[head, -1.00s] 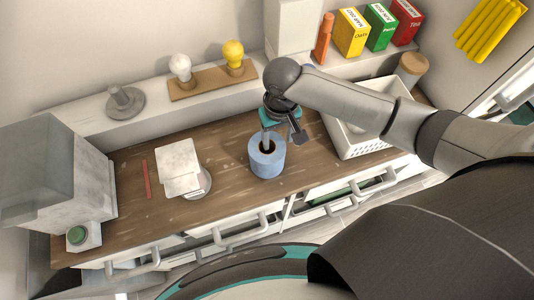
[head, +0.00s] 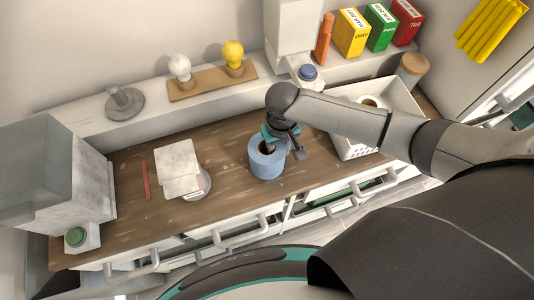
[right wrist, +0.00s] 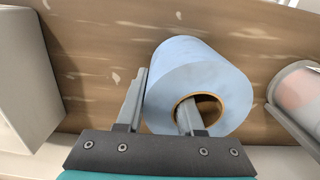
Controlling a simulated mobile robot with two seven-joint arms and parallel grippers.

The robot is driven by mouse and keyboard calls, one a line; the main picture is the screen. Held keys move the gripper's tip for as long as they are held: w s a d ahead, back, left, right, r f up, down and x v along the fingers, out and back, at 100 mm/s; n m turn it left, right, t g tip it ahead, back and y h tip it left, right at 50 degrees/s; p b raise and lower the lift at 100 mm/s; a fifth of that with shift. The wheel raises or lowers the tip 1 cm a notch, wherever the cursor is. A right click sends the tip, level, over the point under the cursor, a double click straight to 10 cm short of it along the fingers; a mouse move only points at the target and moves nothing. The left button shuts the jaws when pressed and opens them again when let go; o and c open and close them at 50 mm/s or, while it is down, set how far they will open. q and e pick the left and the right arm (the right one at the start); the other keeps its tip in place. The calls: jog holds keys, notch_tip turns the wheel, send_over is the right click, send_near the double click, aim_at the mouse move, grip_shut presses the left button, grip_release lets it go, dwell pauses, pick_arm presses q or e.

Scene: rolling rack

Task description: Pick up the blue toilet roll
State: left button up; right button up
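The blue toilet roll (head: 266,166) stands upright on the wooden counter, near its front edge. My right gripper (head: 281,150) is down at the top of the roll. In the right wrist view, the blue toilet roll (right wrist: 187,62) shows its brown core. One finger of my right gripper (right wrist: 161,95) reaches into the core and the other lies along the outside, so the roll's wall is between them. The fingers are apart, and I see no firm grip on the wall. The fingertip inside the core is hidden. My left gripper is not in view.
A white basket (head: 398,99) stands right of the roll. A ledge behind holds bulbs on a wooden board (head: 212,83) and boxes (head: 351,32). Counter between sheets and roll is clear.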

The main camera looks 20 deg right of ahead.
grip_shut()
jog(key=shift+r, duration=0.2)
dwell(0.3)
